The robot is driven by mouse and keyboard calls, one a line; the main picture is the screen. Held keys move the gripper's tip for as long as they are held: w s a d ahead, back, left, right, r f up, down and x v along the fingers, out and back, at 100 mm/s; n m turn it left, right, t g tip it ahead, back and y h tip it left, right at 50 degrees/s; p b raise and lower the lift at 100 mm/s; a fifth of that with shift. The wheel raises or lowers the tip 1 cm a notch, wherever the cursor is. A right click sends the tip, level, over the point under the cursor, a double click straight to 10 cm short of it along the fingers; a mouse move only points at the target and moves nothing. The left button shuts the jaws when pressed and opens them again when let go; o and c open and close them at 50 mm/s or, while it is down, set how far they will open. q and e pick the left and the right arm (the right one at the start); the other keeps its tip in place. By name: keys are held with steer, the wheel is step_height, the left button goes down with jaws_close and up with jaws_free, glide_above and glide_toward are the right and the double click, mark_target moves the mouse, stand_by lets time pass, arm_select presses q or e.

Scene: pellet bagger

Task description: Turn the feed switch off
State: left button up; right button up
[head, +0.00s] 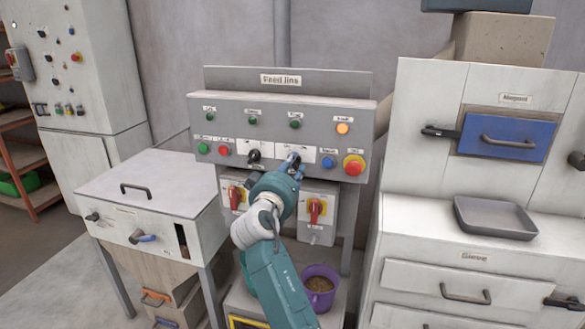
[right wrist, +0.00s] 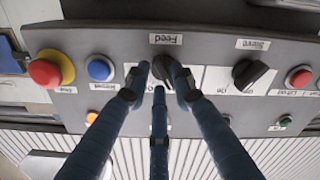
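The feed switch is a black rotary knob on the grey control panel (head: 223,112), under the label "Feed" (right wrist: 166,39) in the right wrist view, which shows the panel upside down. My right gripper (right wrist: 160,76) has its blue fingers around this knob, with fingertips on both sides and a third finger at its other edge. Whether they press on it is unclear. The fingers hide most of the knob and its pointer. In the head view my right gripper (head: 294,163) reaches the panel from below. My left gripper is out of view.
A blue button (right wrist: 100,68) and a red emergency button on yellow (right wrist: 50,68) are on the other side. Below the panel are red-handled switches (head: 316,208) and a purple bucket (head: 320,285).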

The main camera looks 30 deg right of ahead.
steer(key=shift+o, duration=0.4)
steer(key=shift+f, duration=0.1)
steer(key=shift+s+a, duration=0.2)
steer(key=shift+a, duration=0.1)
steer(key=v, duration=0.6)
steer(key=shift+s+a, duration=0.25)
